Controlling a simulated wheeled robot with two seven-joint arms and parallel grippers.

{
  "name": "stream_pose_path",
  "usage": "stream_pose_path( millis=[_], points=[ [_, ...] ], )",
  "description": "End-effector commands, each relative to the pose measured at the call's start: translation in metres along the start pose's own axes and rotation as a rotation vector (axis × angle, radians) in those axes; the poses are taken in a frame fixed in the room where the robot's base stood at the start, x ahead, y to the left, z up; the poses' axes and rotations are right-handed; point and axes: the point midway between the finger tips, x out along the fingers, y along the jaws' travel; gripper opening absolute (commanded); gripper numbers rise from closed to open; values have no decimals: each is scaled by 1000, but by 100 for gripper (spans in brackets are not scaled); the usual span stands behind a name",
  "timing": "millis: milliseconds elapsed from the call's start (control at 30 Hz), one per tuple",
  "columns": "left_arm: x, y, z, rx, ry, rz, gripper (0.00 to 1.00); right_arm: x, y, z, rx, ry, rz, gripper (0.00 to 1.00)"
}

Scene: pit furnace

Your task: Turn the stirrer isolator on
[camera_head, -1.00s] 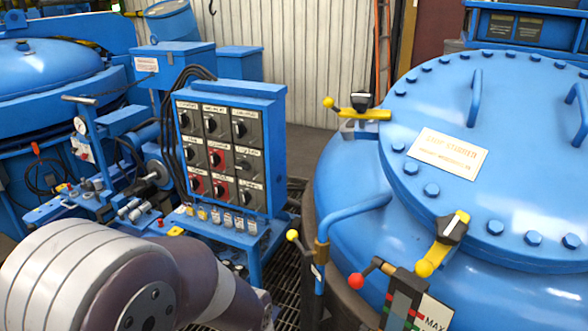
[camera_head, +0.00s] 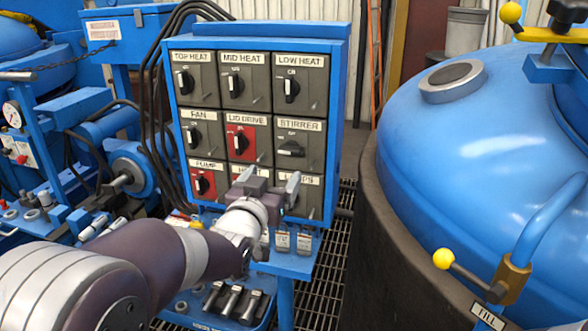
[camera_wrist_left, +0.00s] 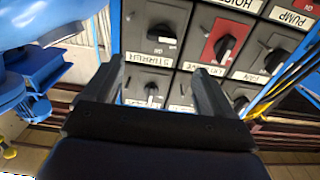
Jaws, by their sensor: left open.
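The stirrer isolator (camera_head: 291,149) is a black rotary knob on a grey plate, in the right column, middle row of the switch panel. Its handle lies roughly sideways, while the neighbouring handles stand more upright. In the left wrist view, which is upside down, the stirrer knob (camera_wrist_left: 160,33) shows above its inverted label. My left gripper (camera_head: 268,182) is open and empty, in front of the panel's bottom row and below the stirrer knob. In the wrist view its fingers (camera_wrist_left: 160,70) are spread, with the stirrer label between them. The gripper partly hides the bottom-row switches.
The blue switch panel (camera_head: 342,95) carries several labelled switches; the lid drive (camera_head: 238,143) and pump (camera_head: 203,183) plates are red. Small levers (camera_head: 237,300) sit below. A large blue vessel (camera_head: 440,140) stands at the right, with grated floor (camera_head: 330,270) between.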

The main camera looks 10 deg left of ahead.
Motion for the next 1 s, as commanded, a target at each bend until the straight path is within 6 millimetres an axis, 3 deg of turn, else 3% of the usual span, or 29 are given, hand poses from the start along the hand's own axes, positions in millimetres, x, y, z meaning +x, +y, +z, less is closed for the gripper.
stream_pose_path(
  millis=[300,433,600,900,1000],
  points=[
    [79,0,-2,0,-3,-1,85,-5,0,-1,0,1,0,43],
    [102,0,-2,0,-3,-1,85,-5,0,-1,0,0,0,43],
    [116,0,-2,0,-3,-1,85,-6,0,-1,0,0,0,43],
    [118,0,-1,0,-4,-1,85,-5,0,-1,0,0,0,43],
    [118,0,-1,0,-4,-1,53,-5,0,-1,0,0,0,43]
  ],
)
